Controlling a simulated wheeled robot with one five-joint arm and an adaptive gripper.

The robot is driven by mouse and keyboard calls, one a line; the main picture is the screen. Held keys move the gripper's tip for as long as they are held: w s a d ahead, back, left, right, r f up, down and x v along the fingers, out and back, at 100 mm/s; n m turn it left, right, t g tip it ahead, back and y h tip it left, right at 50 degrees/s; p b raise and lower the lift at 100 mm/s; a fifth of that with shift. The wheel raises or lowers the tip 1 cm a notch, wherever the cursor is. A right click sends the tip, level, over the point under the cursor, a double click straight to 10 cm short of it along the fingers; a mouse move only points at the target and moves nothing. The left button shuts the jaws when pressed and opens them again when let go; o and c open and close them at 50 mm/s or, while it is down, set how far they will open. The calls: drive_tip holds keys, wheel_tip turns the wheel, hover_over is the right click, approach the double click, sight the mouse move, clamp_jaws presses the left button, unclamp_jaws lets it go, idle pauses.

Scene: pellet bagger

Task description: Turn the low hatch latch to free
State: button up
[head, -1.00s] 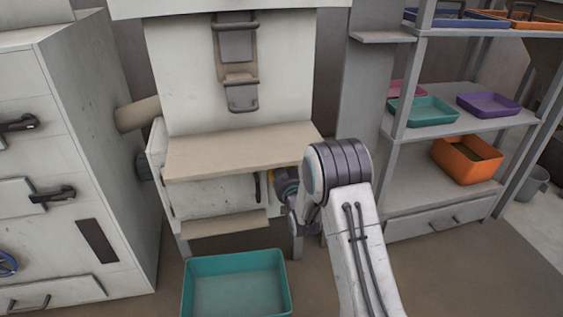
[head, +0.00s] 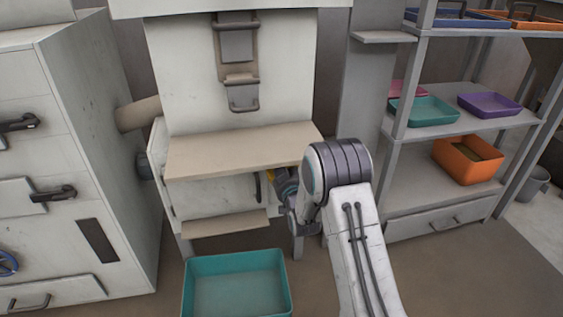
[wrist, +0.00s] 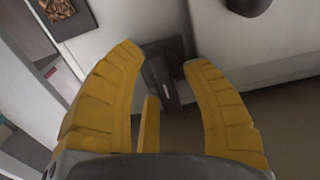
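In the head view a dark upright handle (head: 257,186) stands at the right end of the low white hatch (head: 215,194), beneath the beige shelf. My gripper (head: 270,175) is just right of it there, mostly hidden behind my own arm. I cannot tell the latch's exact turn.
A beige ledge (head: 225,224) juts out below the hatch. A teal bin (head: 236,254) stands on the floor in front. A white cabinet (head: 85,130) is on the left. A shelf rack (head: 400,90) with coloured trays and an orange bin (head: 467,160) is on the right.

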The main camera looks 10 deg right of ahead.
drive_tip(key=shift+s+d, duration=0.1)
drive_tip(key=s, duration=1.1)
drive_tip(key=shift+s, duration=0.4)
drive_tip(key=shift+s+f, duration=0.1)
idle(0.4)
